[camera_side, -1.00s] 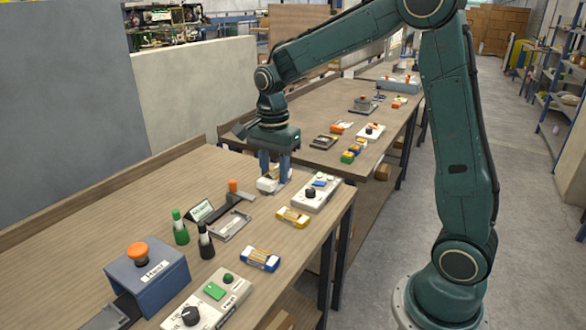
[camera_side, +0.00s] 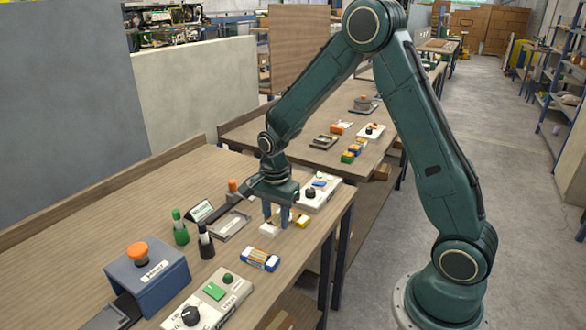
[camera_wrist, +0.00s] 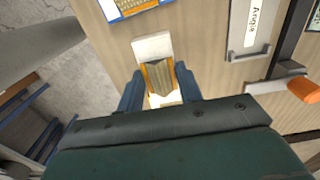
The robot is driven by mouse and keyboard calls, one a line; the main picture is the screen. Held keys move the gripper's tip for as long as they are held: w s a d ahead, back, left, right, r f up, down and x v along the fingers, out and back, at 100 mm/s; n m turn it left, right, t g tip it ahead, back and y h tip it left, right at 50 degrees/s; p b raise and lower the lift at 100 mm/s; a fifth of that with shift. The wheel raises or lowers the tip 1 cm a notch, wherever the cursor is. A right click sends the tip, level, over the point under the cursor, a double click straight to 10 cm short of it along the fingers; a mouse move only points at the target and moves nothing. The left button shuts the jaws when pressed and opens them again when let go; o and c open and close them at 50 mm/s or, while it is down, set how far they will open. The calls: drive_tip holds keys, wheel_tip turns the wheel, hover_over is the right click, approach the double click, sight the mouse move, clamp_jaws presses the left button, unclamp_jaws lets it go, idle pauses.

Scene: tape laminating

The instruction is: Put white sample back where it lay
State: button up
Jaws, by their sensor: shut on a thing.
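My gripper (camera_side: 278,222) points down over the bench near its right edge. Its blue fingers are shut on the white sample (camera_side: 269,230), a small pale block whose left end shows beside them. In the wrist view the white sample (camera_wrist: 152,46) sticks out ahead of the fingers, and an orange-edged brown middle part shows between them. I cannot tell whether it touches the bench. The yellow sample (camera_side: 302,220) is mostly hidden behind the fingers; only its right end shows. The blue-and-yellow sample (camera_side: 260,259) lies nearer the camera, apart from the white one.
A grey tray (camera_side: 230,227) and an orange-knobbed lever (camera_side: 233,187) lie left of the gripper. A white control box (camera_side: 317,193) stands just behind it. Green (camera_side: 180,228) and black (camera_side: 205,240) bottles and a blue box (camera_side: 147,279) stand further left.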

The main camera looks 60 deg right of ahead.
sight(276, 220)
drive_tip(key=shift+f, duration=2.1)
drive_tip(key=shift+f, duration=0.15)
drive_tip(key=o, duration=1.1)
drive_tip(key=shift+c, duration=0.2)
wheel_tip(276, 220, up, 11)
drive_tip(key=shift+f, duration=0.15)
drive_tip(key=shift+r, duration=0.8)
drive_tip(key=shift+r, duration=0.1)
